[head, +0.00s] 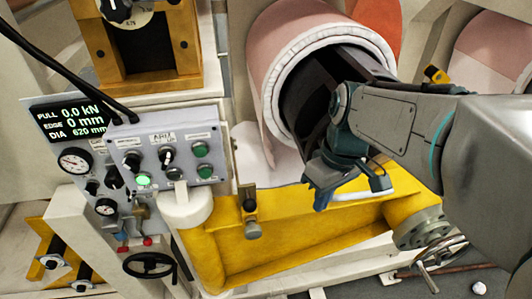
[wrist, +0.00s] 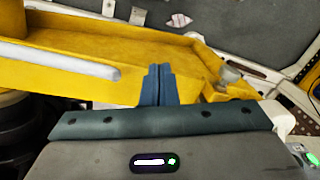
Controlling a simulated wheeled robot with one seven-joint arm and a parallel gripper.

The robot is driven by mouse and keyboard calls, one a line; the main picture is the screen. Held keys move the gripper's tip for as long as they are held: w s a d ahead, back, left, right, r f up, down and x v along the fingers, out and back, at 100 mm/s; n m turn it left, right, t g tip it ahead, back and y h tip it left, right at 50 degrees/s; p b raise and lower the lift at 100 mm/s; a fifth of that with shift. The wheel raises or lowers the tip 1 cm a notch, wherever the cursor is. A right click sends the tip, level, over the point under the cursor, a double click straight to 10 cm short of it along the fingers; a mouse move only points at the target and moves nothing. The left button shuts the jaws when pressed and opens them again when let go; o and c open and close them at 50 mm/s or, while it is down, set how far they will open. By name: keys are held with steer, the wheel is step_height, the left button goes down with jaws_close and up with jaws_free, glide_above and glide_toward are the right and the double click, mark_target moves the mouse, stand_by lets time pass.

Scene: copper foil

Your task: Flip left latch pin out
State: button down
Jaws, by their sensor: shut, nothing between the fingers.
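A white bar (head: 362,196) lies along the frame just right of my gripper; it also shows in the wrist view (wrist: 62,62). A grey control box (head: 165,150) with knobs and green buttons stands left.

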mark_target(251, 219)
steer(key=w+a+r+n+g+y, duration=0.2)
steer(key=w+a+r+n+g, duration=0.2)
steer(key=a+n, duration=0.4)
steer(key=n, duration=0.3)
steer(key=shift+w+a+n+y, duration=0.2)
steer(key=shift+w+n+y, duration=0.1)
steer(key=shift+y, duration=0.1)
steer(key=p+x, duration=0.1)
steer(key=x, duration=0.9)
steer(key=shift+s+r, duration=0.1)
steer(key=shift+s, duration=0.1)
steer(key=shift+s, duration=0.1)
